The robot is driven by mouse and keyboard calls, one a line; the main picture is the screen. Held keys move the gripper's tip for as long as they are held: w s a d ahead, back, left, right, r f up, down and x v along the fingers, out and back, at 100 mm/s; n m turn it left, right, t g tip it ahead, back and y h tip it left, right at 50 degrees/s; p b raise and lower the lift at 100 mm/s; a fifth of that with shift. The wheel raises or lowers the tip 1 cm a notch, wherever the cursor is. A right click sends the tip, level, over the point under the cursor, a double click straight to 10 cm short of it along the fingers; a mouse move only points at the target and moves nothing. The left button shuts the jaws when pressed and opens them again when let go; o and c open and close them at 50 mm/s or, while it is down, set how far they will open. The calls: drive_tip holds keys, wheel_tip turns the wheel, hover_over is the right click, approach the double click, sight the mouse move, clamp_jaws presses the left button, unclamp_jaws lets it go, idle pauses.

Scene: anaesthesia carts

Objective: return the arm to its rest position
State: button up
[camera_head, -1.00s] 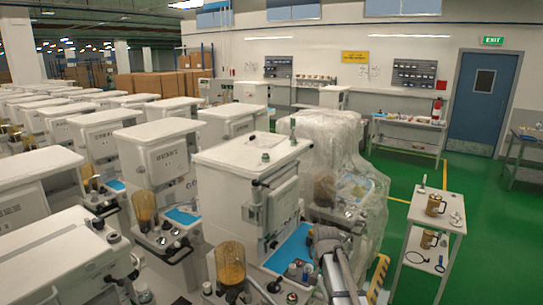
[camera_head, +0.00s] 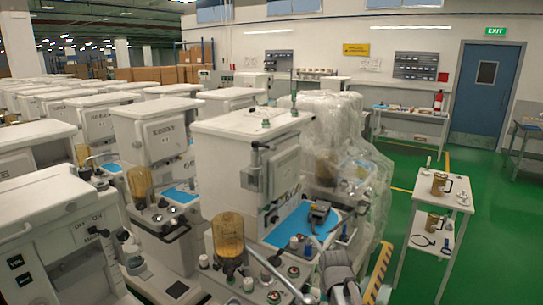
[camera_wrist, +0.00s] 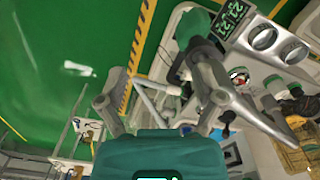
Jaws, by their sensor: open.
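My gripper (camera_wrist: 155,92) shows in the wrist view with its two grey fingers spread apart and nothing between them. Its teal body fills the bottom middle of that view. In the head view my grey arm (camera_head: 340,274) rises from the bottom edge, in front of the nearest anaesthesia cart (camera_head: 245,150). A dark shape lies over that cart's blue mat (camera_head: 290,226); I cannot tell whether it is my gripper. In the wrist view, a cart surface with round gauges (camera_wrist: 263,38) and a digital display (camera_wrist: 236,18) is close on the right.
An amber canister (camera_head: 228,234) stands on the nearest cart. A cart under clear plastic (camera_head: 335,125) stands just behind. A small white trolley (camera_head: 447,190) holds brown jugs at right. More carts crowd the left. Green floor (camera_head: 405,160) is open around the trolley.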

drive_tip(key=s+f+n+b, duration=0.2)
drive_tip(key=s+f+b, duration=0.4)
drive_tip(key=f+b, duration=0.3)
drive_tip(key=shift+s+f, duration=0.3)
drive_tip(key=shift+f, duration=0.35)
